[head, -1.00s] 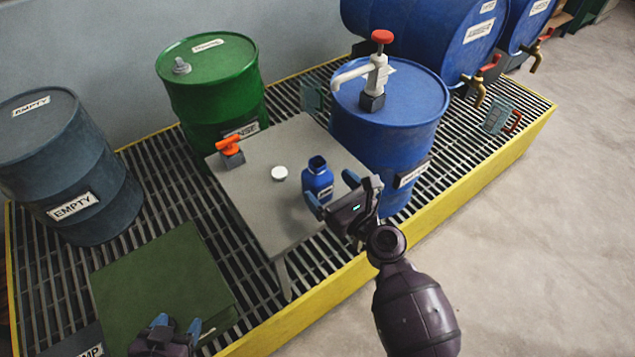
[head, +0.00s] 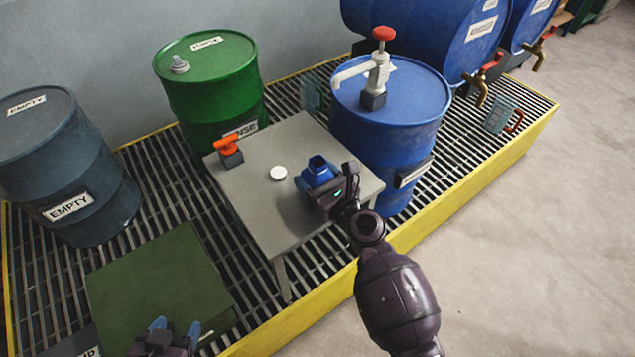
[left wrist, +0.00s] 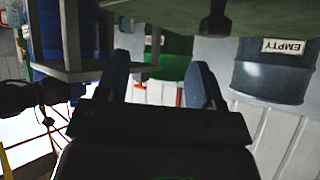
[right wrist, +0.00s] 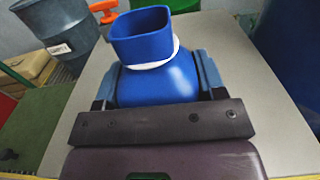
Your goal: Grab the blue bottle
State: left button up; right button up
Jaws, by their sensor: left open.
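The blue bottle (head: 318,172) stands upright and uncapped on the small grey table. In the right wrist view its wide blue mouth and white neck ring (right wrist: 150,48) show large. My right gripper (head: 317,190) is at the bottle, with one finger on each side of its body (right wrist: 158,85). The fingers are very near or touching the bottle; whether they are clamped on it I cannot tell. My left gripper (head: 176,332) is open and empty, low over the green panel. Its two spread fingers show in the left wrist view (left wrist: 158,82).
The grey table (head: 258,215) also holds a white cap (head: 278,173) and an orange-handled item (head: 229,148). A blue drum with a pump (head: 392,120) stands close at right, a green drum (head: 208,85) behind, a dark EMPTY drum (head: 60,160) at left.

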jog(key=shift+c, duration=1.2)
pick_arm(q)
jog(key=shift+s+f, duration=0.1)
jog(key=shift+s, duration=0.15)
pick_arm(e)
jog(key=shift+c, duration=0.2)
pick_arm(q)
jog(key=shift+a, duration=0.1)
